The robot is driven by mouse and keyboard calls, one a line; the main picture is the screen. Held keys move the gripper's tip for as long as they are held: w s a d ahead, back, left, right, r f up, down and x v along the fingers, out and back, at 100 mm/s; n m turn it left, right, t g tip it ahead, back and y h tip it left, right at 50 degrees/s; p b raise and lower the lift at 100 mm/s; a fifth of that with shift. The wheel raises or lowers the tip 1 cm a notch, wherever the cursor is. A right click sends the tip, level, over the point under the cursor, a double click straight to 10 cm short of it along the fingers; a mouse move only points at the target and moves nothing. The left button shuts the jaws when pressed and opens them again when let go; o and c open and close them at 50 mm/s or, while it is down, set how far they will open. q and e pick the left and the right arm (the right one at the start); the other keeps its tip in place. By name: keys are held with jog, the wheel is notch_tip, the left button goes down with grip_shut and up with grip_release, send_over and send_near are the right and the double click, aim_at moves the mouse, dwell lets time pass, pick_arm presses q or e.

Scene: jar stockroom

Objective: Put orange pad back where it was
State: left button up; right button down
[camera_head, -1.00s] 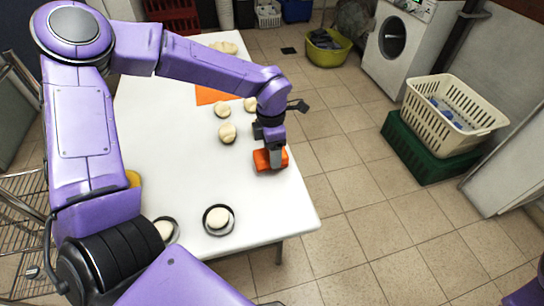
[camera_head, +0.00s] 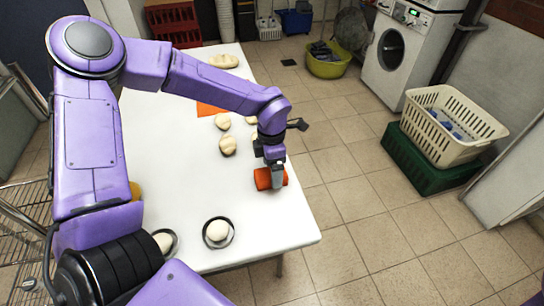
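An orange-red pad (camera_head: 263,179), shaped like a small thick block, is at the right edge of the white table (camera_head: 185,190). My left gripper (camera_head: 278,184) reaches down over it from above, with a finger in front of it. It appears shut on the pad; the far finger is hidden. I cannot tell whether the pad touches the table. A flat orange sheet (camera_head: 209,109) lies farther back on the table, partly behind my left arm. My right gripper is not in view.
Several pale dough-like rounds (camera_head: 228,145) lie behind the pad. Two dark round dishes (camera_head: 217,244) with pale balls stand near the front edge. A cream basket (camera_head: 450,140) on a green crate (camera_head: 425,172) stands on the floor to the right. The table's middle is clear.

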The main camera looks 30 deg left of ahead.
pick_arm(q)
notch_tip(320, 180, up, 11)
jog(key=shift+w+a, duration=0.3)
jog(key=shift+a, duration=0.05)
jog(key=shift+r, duration=0.15)
